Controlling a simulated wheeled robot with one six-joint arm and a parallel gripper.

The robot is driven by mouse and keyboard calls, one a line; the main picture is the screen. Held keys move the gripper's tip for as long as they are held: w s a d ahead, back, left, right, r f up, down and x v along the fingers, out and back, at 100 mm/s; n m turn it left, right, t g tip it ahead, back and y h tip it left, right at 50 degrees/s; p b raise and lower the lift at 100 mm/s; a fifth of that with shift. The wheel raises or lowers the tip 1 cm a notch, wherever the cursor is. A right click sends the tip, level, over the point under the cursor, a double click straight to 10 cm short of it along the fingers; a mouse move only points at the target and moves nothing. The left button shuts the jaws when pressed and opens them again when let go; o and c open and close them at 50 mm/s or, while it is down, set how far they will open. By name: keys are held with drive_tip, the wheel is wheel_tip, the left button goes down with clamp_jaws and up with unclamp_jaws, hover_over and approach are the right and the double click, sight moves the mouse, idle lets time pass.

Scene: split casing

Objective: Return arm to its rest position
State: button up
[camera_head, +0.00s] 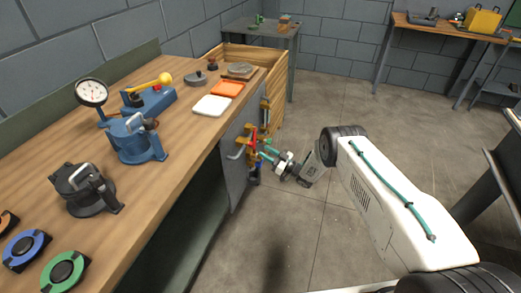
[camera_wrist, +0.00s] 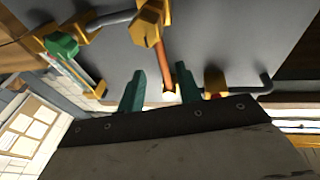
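My arm reaches from the lower right of the head view toward the end of the workbench. My gripper (camera_head: 268,152) is low in front of a grey tool panel (camera_head: 232,178). In the wrist view its two teal fingers (camera_wrist: 160,90) stand apart with a gap between them. An orange-brown shaft (camera_wrist: 166,62) hangs from a yellow holder (camera_wrist: 147,25) and lines up with that gap. I cannot tell whether it lies between the fingers or behind them. No finger is seen pressing on it.
The wooden workbench (camera_head: 160,155) on the left carries a dial gauge (camera_head: 92,93), a blue fixture (camera_head: 135,138), a dark clamp (camera_head: 88,188) and trays. Other hooks and a green-ended tool (camera_wrist: 62,45) are on the panel. Open concrete floor (camera_head: 310,235) lies around my arm.

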drive_tip(key=shift+s+d+f, duration=0.1)
drive_tip(key=shift+s+d, duration=0.1)
drive_tip(key=shift+d, duration=0.1)
